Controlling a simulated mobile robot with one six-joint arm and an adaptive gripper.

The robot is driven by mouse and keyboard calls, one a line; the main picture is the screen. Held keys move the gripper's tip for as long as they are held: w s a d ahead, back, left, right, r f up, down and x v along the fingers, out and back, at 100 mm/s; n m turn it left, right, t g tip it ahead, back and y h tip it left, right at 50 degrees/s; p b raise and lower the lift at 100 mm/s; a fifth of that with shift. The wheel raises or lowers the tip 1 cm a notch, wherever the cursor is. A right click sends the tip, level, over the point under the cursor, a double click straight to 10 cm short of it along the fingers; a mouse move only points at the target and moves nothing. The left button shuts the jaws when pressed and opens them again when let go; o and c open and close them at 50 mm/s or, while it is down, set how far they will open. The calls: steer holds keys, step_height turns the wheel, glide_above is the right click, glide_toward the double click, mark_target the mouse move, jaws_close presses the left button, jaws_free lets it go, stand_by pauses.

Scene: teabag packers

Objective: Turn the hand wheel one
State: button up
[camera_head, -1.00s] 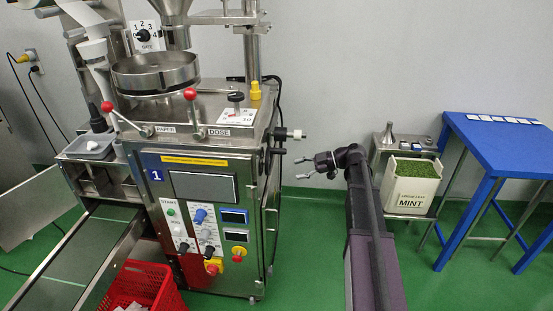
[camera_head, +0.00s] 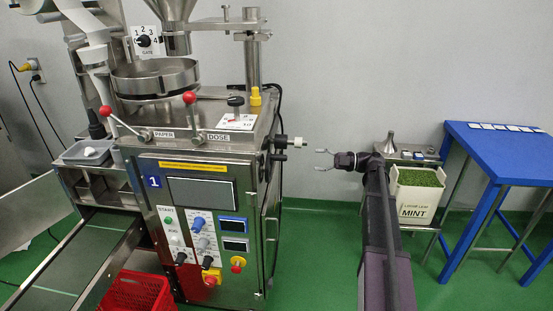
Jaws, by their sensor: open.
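The machine marked 1 (camera_head: 192,223) stands left of centre. On its right side, a dark fitting (camera_head: 280,142) with a pale handle tip (camera_head: 298,142) sticks out; it looks like the hand wheel seen edge-on, and I cannot make out its full shape. My gripper (camera_head: 321,159) is open and empty, just right of and slightly below this handle in the picture. Its two fingers point left towards the machine. A gap shows between the fingers and the handle; the depth between them is hard to tell.
A white MINT bin (camera_head: 416,204) of green leaf stands on a small stand right of my arm, beside a blue table (camera_head: 500,150). A red crate (camera_head: 137,292) sits on the floor by the conveyor (camera_head: 70,262). The green floor between machine and stand is clear.

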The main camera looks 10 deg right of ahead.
mark_target(279, 157)
steer(key=x, duration=1.3)
steer(key=shift+w+a, duration=0.1)
steer(key=shift+a, duration=0.25)
